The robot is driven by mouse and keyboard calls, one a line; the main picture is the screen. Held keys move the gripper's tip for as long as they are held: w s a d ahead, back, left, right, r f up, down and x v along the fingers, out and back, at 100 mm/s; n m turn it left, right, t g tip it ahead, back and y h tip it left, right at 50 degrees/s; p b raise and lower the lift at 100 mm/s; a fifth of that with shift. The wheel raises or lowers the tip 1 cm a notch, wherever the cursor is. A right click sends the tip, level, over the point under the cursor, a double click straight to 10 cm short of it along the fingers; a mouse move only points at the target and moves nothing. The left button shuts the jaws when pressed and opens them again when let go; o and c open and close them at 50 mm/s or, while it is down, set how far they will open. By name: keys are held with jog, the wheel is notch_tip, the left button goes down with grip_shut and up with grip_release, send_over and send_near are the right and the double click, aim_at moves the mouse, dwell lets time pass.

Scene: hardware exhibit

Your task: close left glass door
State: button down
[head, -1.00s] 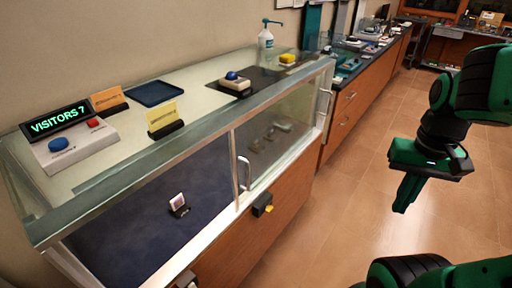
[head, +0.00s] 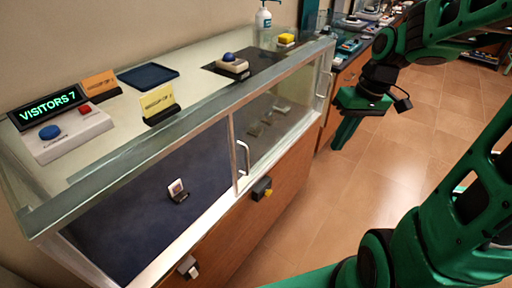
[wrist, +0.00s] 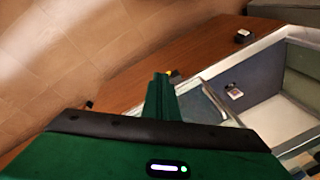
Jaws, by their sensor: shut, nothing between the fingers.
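The glass display case (head: 135,165) stands at left in the head view. Its left front half looks uncovered, showing a dark blue floor (head: 140,215). The right half has a greyish glass pane (head: 275,125), with a silver upright handle (head: 243,158) at its left edge and another handle (head: 328,88) at the far right end. I cannot tell for sure which pane is the left door. My gripper (head: 338,147) is shut and empty, pointing down in front of the case's right end, apart from both handles. In the wrist view its fingers (wrist: 162,82) are together, with the case beyond.
Black lock boxes (head: 262,188) (head: 188,267) stick out from the wooden front. A small card (head: 177,190) stands inside. The case top holds a visitor counter (head: 48,107), signs, a tray (head: 149,76) and a sanitizer bottle (head: 263,22). Tiled floor to the right is free.

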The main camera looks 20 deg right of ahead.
jog(key=w+a+f+n+y, duration=0.2)
jog(key=w+a+n+y, duration=0.45)
jog(key=w, duration=0.75)
jog(key=a+f+h, duration=0.1)
jog(key=a+f, duration=0.6)
jog(key=a, duration=0.5)
jog(key=shift+s+a+f+t, duration=0.2)
jog(key=shift+s+f+t, duration=0.1)
jog(key=shift+s, duration=0.15)
jog(key=shift+s+d+h, duration=0.1)
jog(key=shift+h, duration=0.15)
